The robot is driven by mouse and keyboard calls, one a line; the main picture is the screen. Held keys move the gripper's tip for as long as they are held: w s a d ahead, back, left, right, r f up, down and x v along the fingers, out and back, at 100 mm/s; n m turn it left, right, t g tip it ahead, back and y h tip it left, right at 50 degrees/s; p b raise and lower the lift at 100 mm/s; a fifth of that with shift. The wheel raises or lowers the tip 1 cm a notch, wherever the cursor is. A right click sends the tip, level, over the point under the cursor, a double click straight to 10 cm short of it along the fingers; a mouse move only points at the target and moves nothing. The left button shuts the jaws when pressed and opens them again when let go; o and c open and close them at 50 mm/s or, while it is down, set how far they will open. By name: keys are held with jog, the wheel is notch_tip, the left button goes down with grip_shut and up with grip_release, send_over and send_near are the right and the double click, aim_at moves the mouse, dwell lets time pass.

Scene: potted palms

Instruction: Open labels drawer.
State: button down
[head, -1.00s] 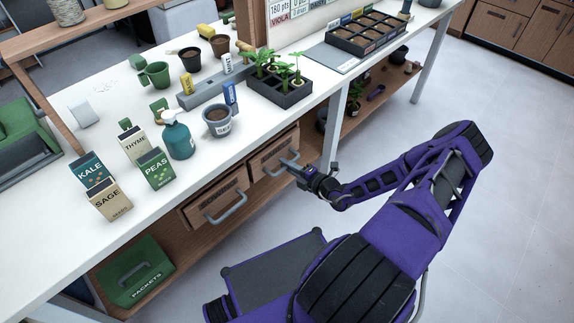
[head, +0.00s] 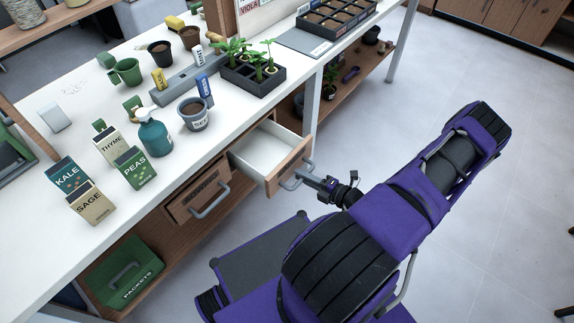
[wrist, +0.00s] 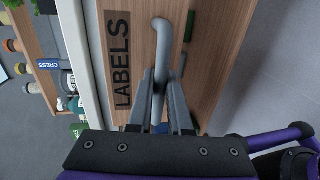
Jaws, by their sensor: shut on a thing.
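The labels drawer (head: 273,160) is under the bench top, pulled out with its white, empty-looking inside showing. Its wooden front (wrist: 194,50) carries a dark plate reading LABELS (wrist: 119,60) in the wrist view. My gripper (head: 318,182) is at the drawer's front, its fingers (wrist: 162,98) closed on the grey bar handle (wrist: 160,40). The handle also shows in the head view (head: 297,176). Part of the handle is hidden between the fingers.
A second drawer (head: 198,193), left of it, is shut. Seedlings in a black tray (head: 252,78), a grey pot (head: 194,114) and a teal spray bottle (head: 154,135) stand on the bench top. A green packets box (head: 127,270) is on the lower shelf.

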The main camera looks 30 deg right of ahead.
jog(key=shift+f+v, duration=0.15)
jog(key=shift+v, duration=0.6)
jog(key=shift+f+v, duration=0.2)
jog(key=shift+v, duration=0.6)
jog(key=c, duration=0.9)
grip_release()
jog(key=shift+o, duration=0.2)
jog(key=v, duration=1.7)
jog(key=shift+s, duration=0.25)
